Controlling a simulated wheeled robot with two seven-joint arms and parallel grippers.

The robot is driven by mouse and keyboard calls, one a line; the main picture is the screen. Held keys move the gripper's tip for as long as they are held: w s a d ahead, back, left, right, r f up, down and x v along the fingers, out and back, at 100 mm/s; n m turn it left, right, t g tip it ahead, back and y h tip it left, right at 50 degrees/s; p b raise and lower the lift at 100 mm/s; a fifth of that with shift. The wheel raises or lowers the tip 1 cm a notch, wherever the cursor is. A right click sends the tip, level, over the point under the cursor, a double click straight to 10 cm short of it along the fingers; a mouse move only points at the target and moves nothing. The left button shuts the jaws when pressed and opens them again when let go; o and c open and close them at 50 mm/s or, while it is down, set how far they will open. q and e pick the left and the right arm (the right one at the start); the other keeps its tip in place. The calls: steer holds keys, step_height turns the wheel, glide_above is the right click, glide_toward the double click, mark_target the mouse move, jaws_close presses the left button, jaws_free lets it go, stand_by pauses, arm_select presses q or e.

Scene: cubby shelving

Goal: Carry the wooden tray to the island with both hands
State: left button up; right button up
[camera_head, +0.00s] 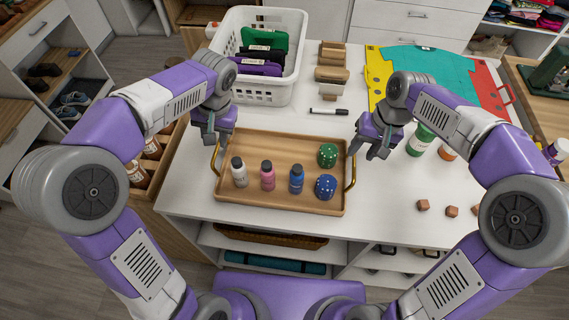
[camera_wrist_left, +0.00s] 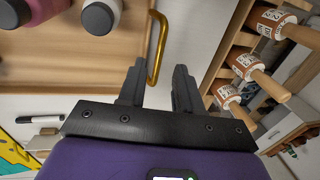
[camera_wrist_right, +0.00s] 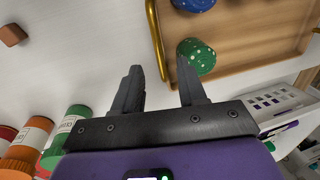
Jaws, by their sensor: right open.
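The wooden tray (camera_head: 280,207) lies flat on a white counter, with a brass handle at each short end. On it stand a white bottle (camera_head: 239,174), a pink bottle (camera_head: 267,177), a blue bottle (camera_head: 296,181), a green dotted piece (camera_head: 327,156) and a blue dotted piece (camera_head: 325,187). My left gripper (camera_head: 214,138) is open above the left handle (camera_head: 215,158); in the left wrist view the handle (camera_wrist_left: 158,45) shows between the fingertips. My right gripper (camera_head: 374,152) is open near the right handle (camera_head: 351,172), which shows beyond and between its fingertips in the right wrist view (camera_wrist_right: 154,40).
A white basket (camera_head: 268,92) and a black marker (camera_head: 328,111) lie behind the tray. A green jar (camera_head: 420,140) and small brown cubes (camera_head: 451,211) are to the right. Shelves sit below the counter front.

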mark_target(216, 151)
steer(key=shift+f, duration=0.1)
arm_select(q)
steer(key=f, duration=0.2)
steer(key=a+f, duration=0.1)
steer(key=f, duration=0.4)
steer(key=shift+w+a+f, duration=0.1)
steer(key=shift+a+f, duration=0.15)
arm_select(e)
steer(key=f, duration=0.3)
steer(key=a+f, duration=0.1)
steer(key=f, duration=0.3)
steer(key=shift+w+a+f, duration=0.1)
steer(key=shift+a+f, duration=0.05)
steer(key=shift+a, duration=0.05)
arm_select(q)
steer(key=c, duration=0.6)
arm_select(e)
steer(key=c, duration=0.6)
arm_select(q)
jaws_close()
arm_select(e)
jaws_close()
arm_select(q)
steer(key=shift+r, duration=0.1)
